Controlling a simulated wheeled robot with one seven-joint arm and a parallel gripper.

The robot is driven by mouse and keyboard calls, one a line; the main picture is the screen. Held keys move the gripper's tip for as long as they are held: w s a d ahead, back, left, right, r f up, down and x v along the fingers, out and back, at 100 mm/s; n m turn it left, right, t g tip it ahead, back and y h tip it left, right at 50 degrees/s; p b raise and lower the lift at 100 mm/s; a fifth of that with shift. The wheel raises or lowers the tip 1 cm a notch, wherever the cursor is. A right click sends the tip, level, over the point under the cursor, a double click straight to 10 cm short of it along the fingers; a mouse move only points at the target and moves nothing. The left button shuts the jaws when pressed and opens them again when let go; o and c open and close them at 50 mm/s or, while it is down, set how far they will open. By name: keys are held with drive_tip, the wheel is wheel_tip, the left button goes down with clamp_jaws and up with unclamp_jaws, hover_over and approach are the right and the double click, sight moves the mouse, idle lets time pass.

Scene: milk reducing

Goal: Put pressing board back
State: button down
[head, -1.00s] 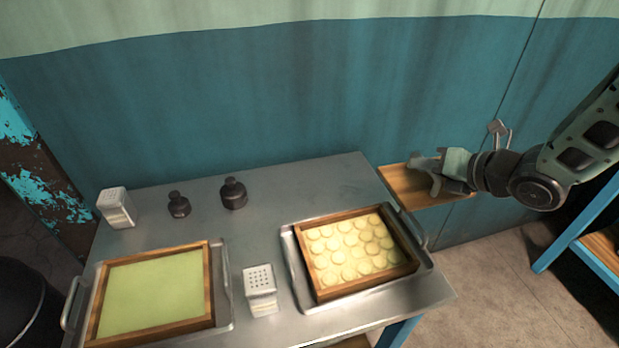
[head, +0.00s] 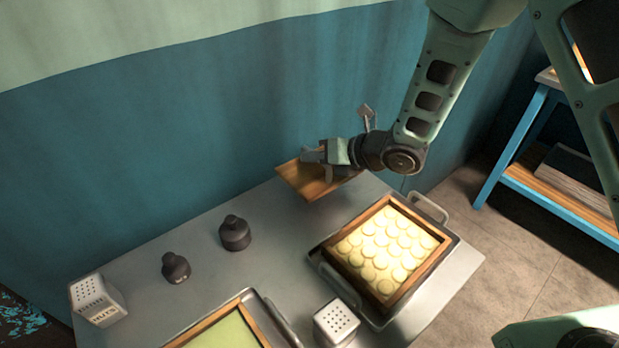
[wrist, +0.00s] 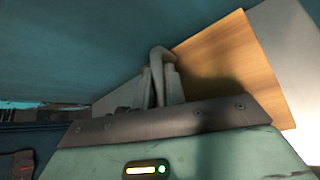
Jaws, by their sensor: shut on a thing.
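The pressing board (head: 297,180) is a flat wooden board. It hangs from my gripper (head: 318,165) over the back edge of the metal table (head: 283,262), in front of the blue wall. In the wrist view the board (wrist: 228,58) stretches out to the right beyond the fingers (wrist: 160,80), which are closed around a grey handle on it. Part of the board is hidden behind the gripper. Whether the board touches the table cannot be told.
A tray with a wooden frame (head: 441,246) of round pale pieces stands on the right; another wooden frame (head: 258,322) with a green fill is at the front. Two dark weights (head: 235,233) and two shakers (head: 98,300) stand around. A blue shelf (head: 508,150) is at right.

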sight(316, 176)
drive_tip(key=shift+f+p, duration=0.3)
drive_tip(key=shift+f, duration=2.6)
drive_tip(key=shift+f, duration=0.1)
drive_tip(key=c, duration=1.5)
unclamp_jaws()
drive_tip(key=shift+o, duration=0.2)
drive_tip(key=b+v, duration=0.2)
drive_tip(key=v, duration=1)
drive_tip(key=s+r+m+g+h, duration=0.3)
drive_tip(key=s+r+m+h, duration=0.1)
drive_tip(key=s+m, duration=0.8)
drive_tip(key=s+r+m+g+h, duration=0.4)
drive_tip(key=s+m, duration=0.9)
drive_tip(key=m, duration=0.6)
drive_tip(key=shift+r+m+h, duration=0.3)
drive_tip(key=shift+r+h, duration=0.3)
drive_tip(key=shift+r, duration=0.35)
